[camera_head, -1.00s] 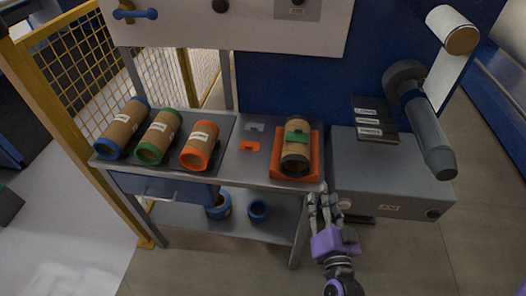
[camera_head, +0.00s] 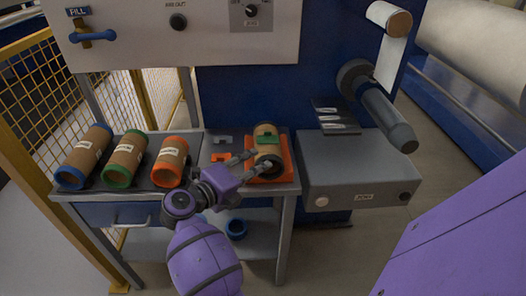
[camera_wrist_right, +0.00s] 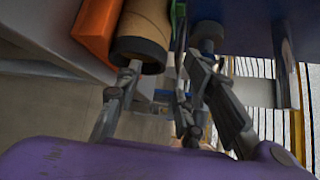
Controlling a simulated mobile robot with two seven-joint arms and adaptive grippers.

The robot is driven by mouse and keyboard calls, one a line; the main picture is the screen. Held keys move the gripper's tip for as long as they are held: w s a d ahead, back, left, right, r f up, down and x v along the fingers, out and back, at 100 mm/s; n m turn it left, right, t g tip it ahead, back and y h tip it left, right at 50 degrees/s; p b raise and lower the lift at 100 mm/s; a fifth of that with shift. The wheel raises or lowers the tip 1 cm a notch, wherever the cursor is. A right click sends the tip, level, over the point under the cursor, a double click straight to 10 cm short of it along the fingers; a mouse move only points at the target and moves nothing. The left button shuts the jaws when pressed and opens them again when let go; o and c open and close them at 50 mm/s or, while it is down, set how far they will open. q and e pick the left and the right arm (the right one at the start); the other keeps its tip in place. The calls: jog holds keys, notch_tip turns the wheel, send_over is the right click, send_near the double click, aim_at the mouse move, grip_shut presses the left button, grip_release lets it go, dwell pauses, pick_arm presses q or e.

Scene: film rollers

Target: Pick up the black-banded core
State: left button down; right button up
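The black-banded core (camera_head: 265,131) is a brown cardboard roll with dark end bands and a green piece (camera_head: 268,140) across its middle. It lies in an orange cradle (camera_head: 289,164) at the right end of the bench. My right gripper (camera_head: 262,163) is at the core's near end, its fingers spread apart. In the right wrist view the core's dark-rimmed open end (camera_wrist_right: 140,50) is close to the fingers (camera_wrist_right: 168,75); one fingertip overlaps the rim. Whether it touches is unclear. My left gripper is out of view.
Blue-ended (camera_head: 87,155), green-ended (camera_head: 125,158) and orange-ended (camera_head: 170,161) cores lie on a dark mat to the left. Small grey (camera_head: 222,140) and orange (camera_head: 220,157) pieces lie between. A grey box machine (camera_head: 355,165) stands at right, and a panel (camera_head: 200,40) rises behind.

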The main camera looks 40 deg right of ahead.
aim_at(270, 157)
jog(key=x, duration=0.6)
jog(key=shift+d+r+p, duration=0.1)
jog(key=shift+d+p, duration=0.05)
jog(key=shift+p, duration=0.25)
jog(key=shift+w+d+f, duration=0.1)
jog(key=shift+d+f, duration=0.15)
jog(key=shift+d, duration=0.3)
grip_shut()
